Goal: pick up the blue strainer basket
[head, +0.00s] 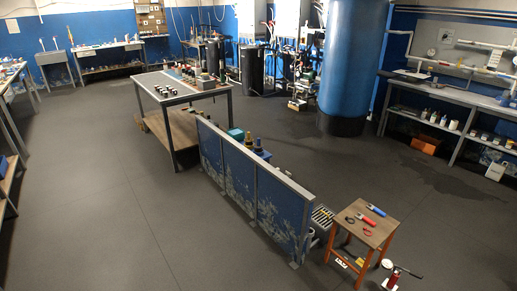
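I cannot pick out a blue strainer basket for certain in the head view. Small blue things do show. A blue handle-like item (376,210) lies on the wooden stool at the lower right. A blue box-like thing (236,134) stands behind the low panel, partly hidden by it. All are too small to tell whether one is a basket. My gripper is not in view.
A grey worktable (152,84) with small items stands in the middle, joined by a low blue panel (240,185). A wooden stool (348,235) stands at its right end. A large blue tank (352,55) rises behind. The floor at left is clear.

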